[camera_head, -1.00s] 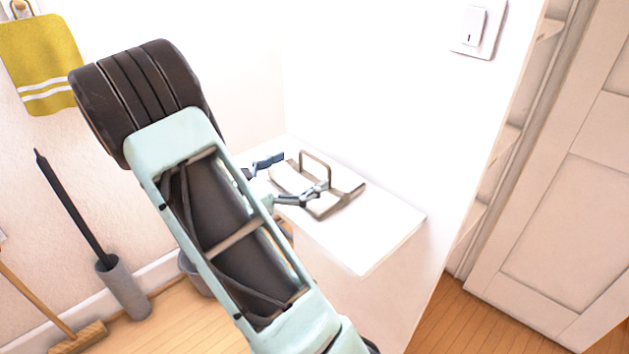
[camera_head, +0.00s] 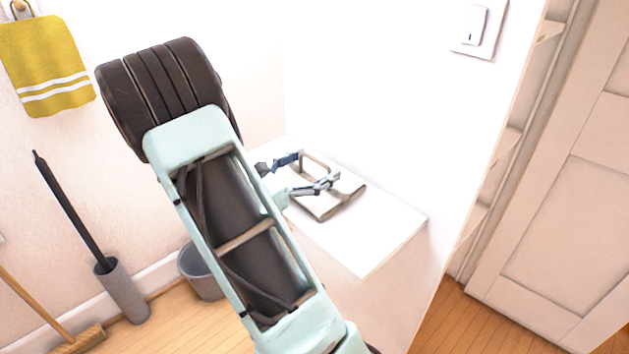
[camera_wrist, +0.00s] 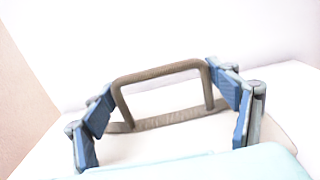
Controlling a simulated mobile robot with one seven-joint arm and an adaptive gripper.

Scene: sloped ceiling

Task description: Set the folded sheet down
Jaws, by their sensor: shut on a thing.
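White walls stand behind the ledge, with a light switch (camera_head: 474,25) at upper right. The ledge's front right part is bare. A grey bucket (camera_head: 203,275), a grey brush holder (camera_head: 122,290) and a broom (camera_head: 75,340) stand on the floor at left. A yellow towel (camera_head: 45,60) hangs there.

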